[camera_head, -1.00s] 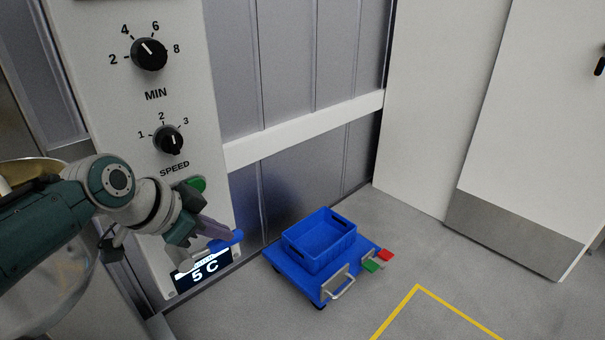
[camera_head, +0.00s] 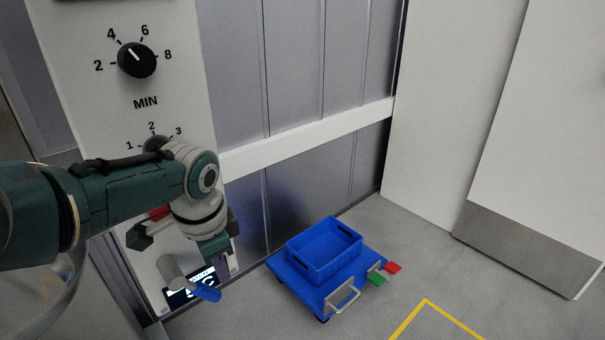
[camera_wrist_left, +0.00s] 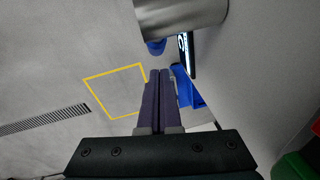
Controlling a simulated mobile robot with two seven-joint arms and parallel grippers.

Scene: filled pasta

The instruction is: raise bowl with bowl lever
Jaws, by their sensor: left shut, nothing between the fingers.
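The bowl lever (camera_head: 174,271) is a grey metal bar with a blue tip (camera_head: 207,292) at the foot of the white control panel, its tip slanting down to the right. In the left wrist view its grey metal part (camera_wrist_left: 182,14) and blue tip show at the top, beyond my fingers. My left gripper (camera_wrist_left: 160,72) is shut and empty, apart from the lever in that view. The clear, rounded bowl (camera_head: 72,300) shows only partly at the lower left, behind my left arm. My right gripper is not in view.
The control panel (camera_head: 185,85) has a MIN knob (camera_head: 137,60), a partly hidden SPEED knob and a lit display (camera_head: 205,275). A blue cart (camera_head: 300,285) with a blue crate (camera_head: 325,264) stands right of it. Yellow-marked floor (camera_head: 425,302) is clear.

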